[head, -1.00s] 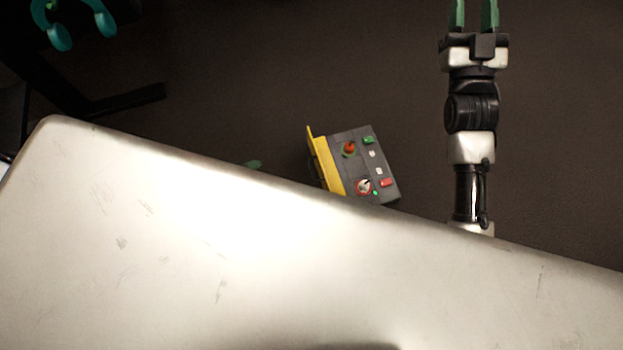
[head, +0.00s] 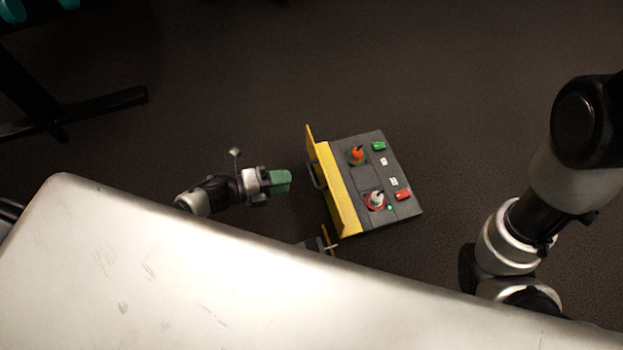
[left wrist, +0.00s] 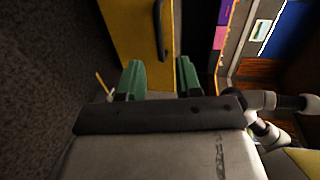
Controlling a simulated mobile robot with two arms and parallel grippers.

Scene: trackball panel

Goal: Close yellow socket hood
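The yellow hood (head: 332,185) stands raised along the left side of the grey control panel (head: 405,207), with a dark handle (head: 317,176) on its outer face. In the left wrist view the yellow hood (left wrist: 132,30) and its dark handle (left wrist: 160,30) are ahead of the fingers. My left gripper (head: 281,181) is just left of the hood, with a small gap to the handle in the head view. In the left wrist view its green fingers (left wrist: 158,72) are spread with nothing between them. My right arm shows at the right; its gripper is out of view.
The panel carries an orange-red knob (head: 357,154), a red-ringed grey knob (head: 376,200), a green button (head: 379,146) and a red button (head: 403,195). A pale worn surface (head: 200,290) fills the foreground. Dark floor (head: 450,70) lies open behind the panel.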

